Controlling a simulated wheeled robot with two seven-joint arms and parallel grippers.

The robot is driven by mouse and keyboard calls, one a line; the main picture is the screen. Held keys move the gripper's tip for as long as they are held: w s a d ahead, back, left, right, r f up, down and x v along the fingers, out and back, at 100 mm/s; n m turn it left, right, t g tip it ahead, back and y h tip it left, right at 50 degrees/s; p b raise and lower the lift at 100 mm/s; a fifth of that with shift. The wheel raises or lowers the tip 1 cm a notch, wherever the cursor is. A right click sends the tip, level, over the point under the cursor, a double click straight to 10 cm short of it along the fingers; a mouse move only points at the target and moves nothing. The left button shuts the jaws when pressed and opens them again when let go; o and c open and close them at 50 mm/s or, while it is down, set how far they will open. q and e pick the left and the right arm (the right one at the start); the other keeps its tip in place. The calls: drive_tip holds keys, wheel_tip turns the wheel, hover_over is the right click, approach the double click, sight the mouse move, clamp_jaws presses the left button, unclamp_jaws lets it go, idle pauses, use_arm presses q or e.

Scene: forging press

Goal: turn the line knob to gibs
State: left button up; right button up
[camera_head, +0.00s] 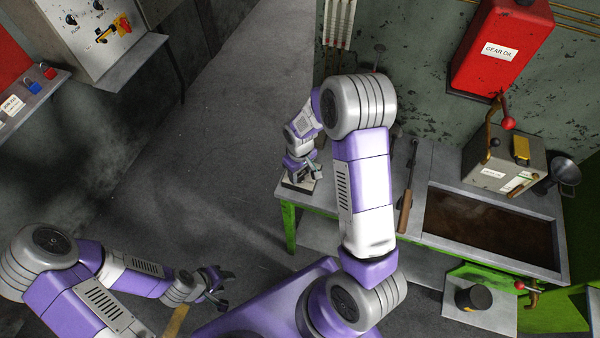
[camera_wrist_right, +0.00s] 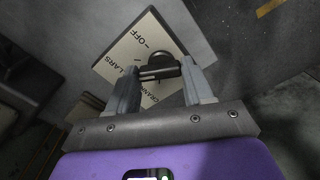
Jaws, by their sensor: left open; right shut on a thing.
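The line knob (camera_wrist_right: 166,62) is dark and round, on a pale label plate (camera_wrist_right: 125,66) in the right wrist view. I cannot read "gibs"; part of the plate is behind my fingers. My right gripper (camera_wrist_right: 158,73) is shut on the knob, a finger on either side. In the head view my right gripper (camera_head: 304,172) is over a small plate-topped box (camera_head: 298,184) on the bench corner. My left gripper (camera_head: 217,284) is open and empty, low at the left.
The green-legged bench (camera_head: 430,165) carries a long-handled tool (camera_head: 407,195), a sunken brown tray (camera_head: 490,190) and a grey lever box (camera_head: 503,160). A red gear oil tank (camera_head: 500,45) hangs on the wall. Open floor (camera_head: 190,170) lies left of the bench.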

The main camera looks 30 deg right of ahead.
sight(300, 174)
drive_tip(key=n+b, duration=0.1)
drive_tip(key=n, duration=0.4)
drive_tip(key=shift+n, duration=0.3)
idle(0.4)
drive_tip(key=o, duration=1)
drive_tip(key=shift+o, duration=0.2)
wheel_tip(300, 174, up, 8)
drive_tip(key=shift+f+p, duration=0.2)
drive_tip(key=shift+p, duration=0.15)
drive_tip(key=shift+f, duration=0.1)
